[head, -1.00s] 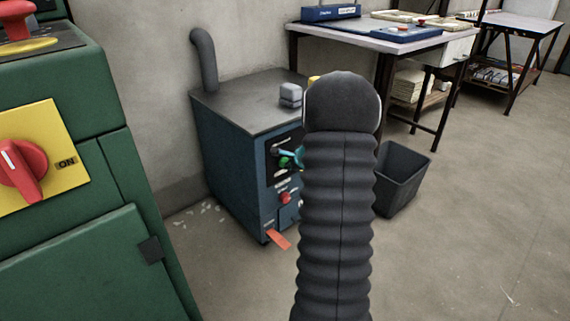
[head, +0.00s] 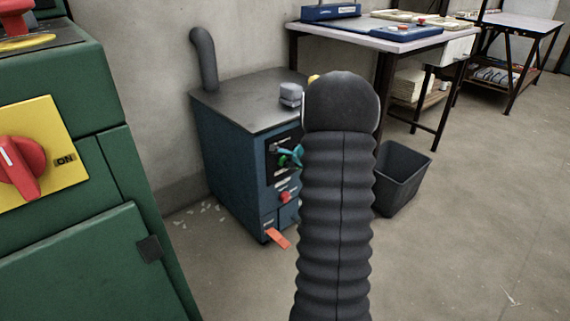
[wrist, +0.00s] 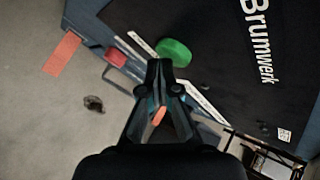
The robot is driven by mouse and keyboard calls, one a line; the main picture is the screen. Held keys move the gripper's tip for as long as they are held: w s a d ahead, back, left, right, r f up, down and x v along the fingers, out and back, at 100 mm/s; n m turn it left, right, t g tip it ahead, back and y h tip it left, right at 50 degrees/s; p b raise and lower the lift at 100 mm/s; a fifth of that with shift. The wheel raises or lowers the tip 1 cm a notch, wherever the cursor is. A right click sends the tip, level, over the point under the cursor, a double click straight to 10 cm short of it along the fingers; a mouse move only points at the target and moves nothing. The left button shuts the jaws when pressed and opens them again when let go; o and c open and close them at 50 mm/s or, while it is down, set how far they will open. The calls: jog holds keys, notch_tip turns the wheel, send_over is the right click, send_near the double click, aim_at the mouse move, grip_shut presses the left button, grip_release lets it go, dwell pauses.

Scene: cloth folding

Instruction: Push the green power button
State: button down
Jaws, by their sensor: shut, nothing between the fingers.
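The green power button (wrist: 174,52) is round and sits on the black panel of a blue machine (head: 230,155). It also shows in the head view (head: 283,161), partly covered by the teal part of my gripper (head: 293,155). My gripper (wrist: 160,66) is shut and empty. In the wrist view its tips lie at the lower left edge of the green button. I cannot tell whether they touch it. My dark arm hides the right part of the machine's front in the head view.
A red button (wrist: 115,57) lies beside the green one, with an orange tag (wrist: 62,54) beyond it. A green cabinet with a red switch (head: 20,165) stands at left. A dark bin (head: 405,180) and a table (head: 385,37) are at right. Floor is open at lower right.

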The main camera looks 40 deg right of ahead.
jog(key=shift+s, duration=0.2)
jog(key=s+b, duration=0.3)
jog(key=s, duration=0.3)
jog(key=shift+d, duration=0.3)
dwell(2.1)
